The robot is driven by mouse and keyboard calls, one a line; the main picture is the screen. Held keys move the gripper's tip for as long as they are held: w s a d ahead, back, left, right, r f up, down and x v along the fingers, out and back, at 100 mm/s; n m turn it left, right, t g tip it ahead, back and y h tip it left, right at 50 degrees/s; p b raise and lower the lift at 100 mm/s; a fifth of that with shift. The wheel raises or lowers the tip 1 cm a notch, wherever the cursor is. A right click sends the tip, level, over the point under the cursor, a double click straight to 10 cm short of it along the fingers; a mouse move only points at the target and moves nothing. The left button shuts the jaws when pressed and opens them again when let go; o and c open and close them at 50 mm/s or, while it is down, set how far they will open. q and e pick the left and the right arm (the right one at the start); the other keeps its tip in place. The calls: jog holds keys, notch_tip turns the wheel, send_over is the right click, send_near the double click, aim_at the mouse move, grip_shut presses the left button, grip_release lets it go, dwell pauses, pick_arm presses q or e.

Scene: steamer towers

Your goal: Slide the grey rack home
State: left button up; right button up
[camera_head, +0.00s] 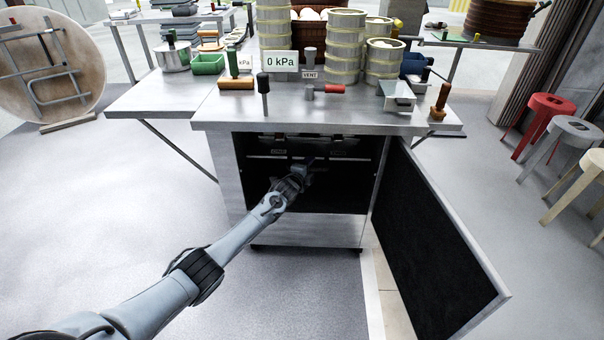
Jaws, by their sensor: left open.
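The steel cabinet (220,170) under the counter stands open, and its inside is dark. A grey rack (262,156) shows as a thin horizontal bar across the upper part of the opening. My left arm reaches into the opening from the lower left. My left gripper (309,166) is open, just in front of or at the middle of the rack; I cannot tell whether it touches. The gripper hides part of the rack, and the rack's depth inside is too dark to judge. My right gripper is not in view.
The cabinet door (440,240) is swung open to the right. The counter (310,115) above holds steamer towers (346,45), a pressure sign (279,61) and several handled tools. Stools (545,120) stand at the far right. The floor at the left is clear.

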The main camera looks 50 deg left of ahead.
pick_arm(q)
jog(key=p+v, duration=0.6)
jog(key=v, duration=0.4)
jog(key=shift+p, duration=0.4)
jog(key=shift+a, duration=0.1)
